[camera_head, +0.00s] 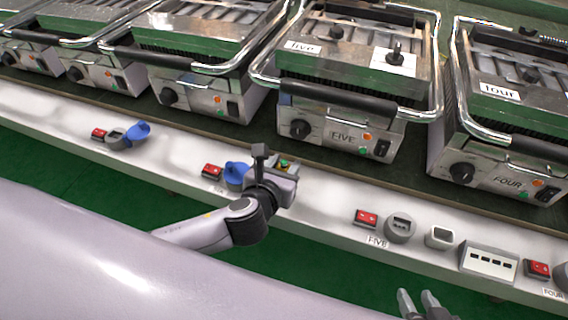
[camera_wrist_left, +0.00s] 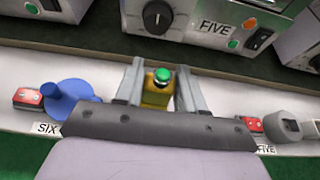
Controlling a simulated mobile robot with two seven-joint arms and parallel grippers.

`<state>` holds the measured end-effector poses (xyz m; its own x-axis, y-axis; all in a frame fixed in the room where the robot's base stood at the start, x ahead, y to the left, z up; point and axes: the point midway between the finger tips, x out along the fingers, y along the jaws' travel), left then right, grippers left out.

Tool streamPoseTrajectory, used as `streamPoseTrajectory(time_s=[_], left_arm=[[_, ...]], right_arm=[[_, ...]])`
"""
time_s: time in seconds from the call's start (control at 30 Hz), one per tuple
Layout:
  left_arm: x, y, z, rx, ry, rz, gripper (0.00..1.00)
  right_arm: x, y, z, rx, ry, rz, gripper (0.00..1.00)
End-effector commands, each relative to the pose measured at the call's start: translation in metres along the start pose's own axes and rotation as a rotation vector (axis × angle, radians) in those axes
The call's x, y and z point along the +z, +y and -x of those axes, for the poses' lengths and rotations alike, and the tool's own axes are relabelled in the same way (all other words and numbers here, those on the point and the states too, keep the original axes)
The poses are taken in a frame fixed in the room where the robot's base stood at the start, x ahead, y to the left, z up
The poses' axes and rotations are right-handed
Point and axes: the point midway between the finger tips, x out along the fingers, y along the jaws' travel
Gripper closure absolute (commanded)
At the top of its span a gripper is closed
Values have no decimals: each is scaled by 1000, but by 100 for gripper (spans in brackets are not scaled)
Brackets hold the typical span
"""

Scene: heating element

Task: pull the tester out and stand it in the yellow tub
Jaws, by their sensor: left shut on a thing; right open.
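The tester, a small yellow block with a green button on top, sits between my left gripper's fingers in the left wrist view (camera_wrist_left: 157,88). In the head view it is partly hidden by my gripper, and a little yellow and green shows (camera_head: 284,164). My left gripper (camera_wrist_left: 160,92) is shut on it, over the white ledge (camera_head: 325,190). Whether its lower end is still in a socket is hidden. My right gripper (camera_head: 420,303) is open and empty at the bottom edge of the head view. I see no separate yellow tub in either view.
Contact grills stand behind the ledge, including FIVE (camera_head: 330,138) and FOUR (camera_head: 500,182). A red switch (camera_head: 212,171) and blue plug (camera_head: 236,173) are left of my left gripper. Right are a red switch (camera_head: 366,218), round grey socket (camera_head: 400,229), square grey holder (camera_head: 440,237) and slotted box (camera_head: 489,262).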

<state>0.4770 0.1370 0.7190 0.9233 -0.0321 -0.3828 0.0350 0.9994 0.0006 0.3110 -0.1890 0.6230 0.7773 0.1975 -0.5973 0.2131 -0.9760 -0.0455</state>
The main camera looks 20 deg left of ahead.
Motion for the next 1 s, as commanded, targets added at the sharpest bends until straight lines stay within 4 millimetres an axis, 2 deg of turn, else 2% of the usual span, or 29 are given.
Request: streamPoseTrajectory(time_s=[1.0], left_arm=[[0, 0, 0, -1, 0, 0, 92]], right_arm=[[-7, 0, 6, 0, -2, 4, 57]])
